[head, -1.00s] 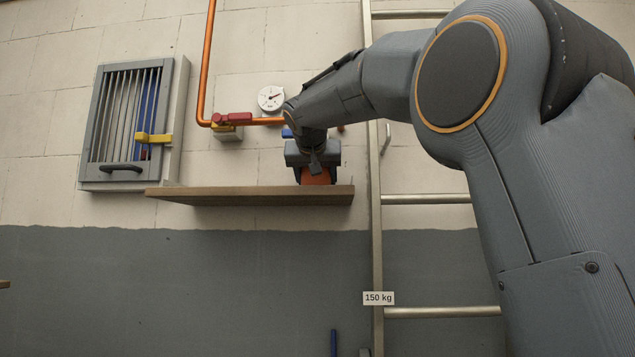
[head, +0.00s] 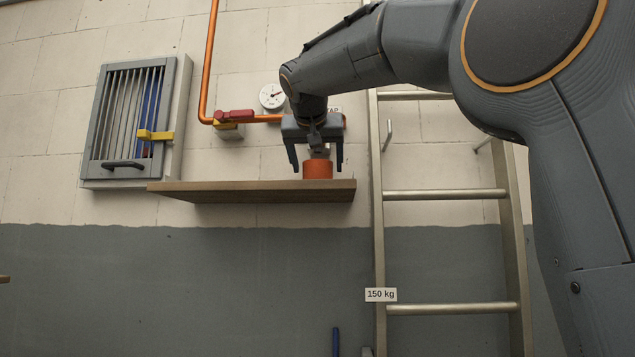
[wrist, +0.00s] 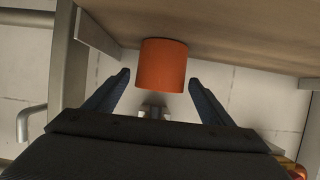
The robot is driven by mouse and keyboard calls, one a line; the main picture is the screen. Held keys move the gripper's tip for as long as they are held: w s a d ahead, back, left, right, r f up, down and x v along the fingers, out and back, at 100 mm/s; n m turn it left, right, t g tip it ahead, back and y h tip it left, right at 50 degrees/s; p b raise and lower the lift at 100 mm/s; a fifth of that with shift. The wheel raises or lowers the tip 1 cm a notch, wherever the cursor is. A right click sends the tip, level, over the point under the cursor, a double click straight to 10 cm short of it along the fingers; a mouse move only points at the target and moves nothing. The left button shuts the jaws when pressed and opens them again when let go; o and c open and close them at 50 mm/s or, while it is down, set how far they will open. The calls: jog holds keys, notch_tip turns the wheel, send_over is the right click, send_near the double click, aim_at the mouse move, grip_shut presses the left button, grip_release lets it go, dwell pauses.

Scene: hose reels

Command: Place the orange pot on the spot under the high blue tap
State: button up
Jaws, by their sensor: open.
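The orange pot (head: 317,169) stands upright on the wooden shelf (head: 250,194) near its right end. It also shows in the wrist view (wrist: 162,65). My gripper (head: 316,170) is open above the pot, with one finger on each side and visible gaps between. In the wrist view the fingers (wrist: 163,78) are apart and do not touch the pot. A grey metal piece (wrist: 153,111) shows just beyond the pot there, perhaps part of a tap. The blue tap and the spot under it are mostly hidden behind my gripper and the pot.
A metal ladder (head: 379,220) with a 150 kg label stands right of the shelf. An orange pipe (head: 206,70) with a red-handled valve (head: 234,116) and a gauge (head: 272,96) runs on the wall. A barred cabinet (head: 127,125) hangs left. The shelf's left part is clear.

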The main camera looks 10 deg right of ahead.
jog(key=b+v, duration=0.1)
jog(key=v, duration=0.4)
jog(key=shift+s+r, duration=0.15)
jog(key=shift+s, duration=0.05)
jog(key=shift+a, duration=0.15)
